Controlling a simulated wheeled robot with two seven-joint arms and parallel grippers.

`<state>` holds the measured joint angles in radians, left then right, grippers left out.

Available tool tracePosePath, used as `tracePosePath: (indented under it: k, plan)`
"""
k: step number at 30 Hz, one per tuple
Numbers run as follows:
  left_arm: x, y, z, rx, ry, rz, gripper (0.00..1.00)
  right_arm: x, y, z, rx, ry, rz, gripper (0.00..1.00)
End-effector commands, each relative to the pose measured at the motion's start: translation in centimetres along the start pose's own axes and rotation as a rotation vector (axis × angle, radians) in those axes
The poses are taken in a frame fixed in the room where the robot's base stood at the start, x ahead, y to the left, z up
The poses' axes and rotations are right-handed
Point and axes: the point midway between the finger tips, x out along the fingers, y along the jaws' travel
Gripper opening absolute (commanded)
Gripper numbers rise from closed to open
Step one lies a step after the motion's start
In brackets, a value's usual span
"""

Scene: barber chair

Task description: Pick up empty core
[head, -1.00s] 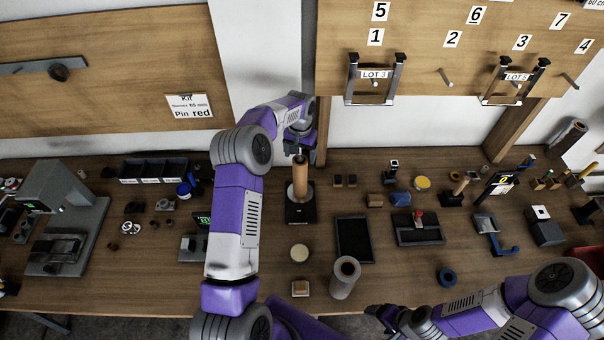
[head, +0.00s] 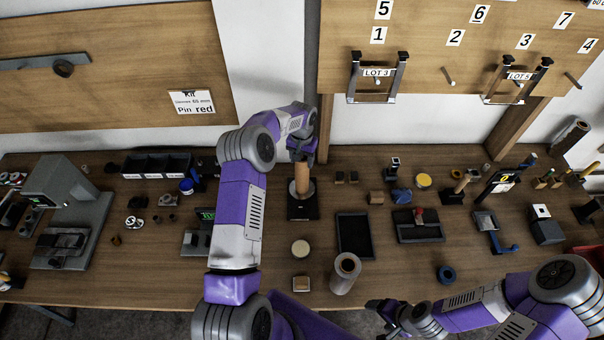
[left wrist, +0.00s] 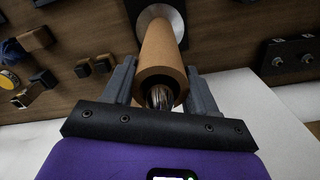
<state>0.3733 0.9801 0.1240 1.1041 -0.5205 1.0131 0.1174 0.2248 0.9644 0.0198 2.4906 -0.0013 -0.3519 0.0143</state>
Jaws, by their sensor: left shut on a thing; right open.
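The empty core is a brown cardboard tube (head: 302,176) standing upright on a round metal disc with a black base (head: 302,208) in the head view. My left gripper (head: 302,150) is at the top of the core. In the left wrist view the two fingers of my left gripper (left wrist: 162,88) are on either side of the core (left wrist: 160,55), shut on it. A shiny metal post shows inside the core's open end, so the core is around the post. My right gripper (head: 378,318) is open and empty near the table's front edge.
A black tray (head: 355,236) lies right of the stand. A pale roll (head: 345,273), a cream disc (head: 300,248) and a small wooden block (head: 301,284) are in front. A black bin row (head: 156,165) stands at the back left. Two metal frames hang on the board.

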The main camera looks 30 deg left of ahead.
Motion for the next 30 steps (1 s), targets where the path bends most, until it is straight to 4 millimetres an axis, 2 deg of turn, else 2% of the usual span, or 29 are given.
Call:
tracePosePath:
  k: [2, 11, 16, 20, 30]
  plan:
    - [0.0, 0.0, 0.0, 0.000, 0.000, 0.000, 0.12, 0.0, 0.0, 0.0, 0.000, 0.000, 0.000, 0.80]
    - [-0.3, 0.0, 0.0, 0.000, 0.001, 0.000, 0.11, 0.0, 0.0, 0.0, 0.000, 0.000, 0.000, 0.80]
    - [-1.6, 0.0, -0.1, 0.000, 0.004, -0.001, 0.11, 0.2, 0.1, 0.0, 0.000, 0.000, 0.000, 0.80]
    - [-3.5, -0.1, -0.1, -0.001, 0.005, -0.001, 0.11, 0.5, 0.2, 0.0, 0.000, 0.000, 0.000, 0.80]
    - [-10.9, 0.0, -0.1, -0.001, 0.006, -0.001, 0.11, 1.0, 0.4, 0.0, 0.000, 0.000, 0.000, 0.80]
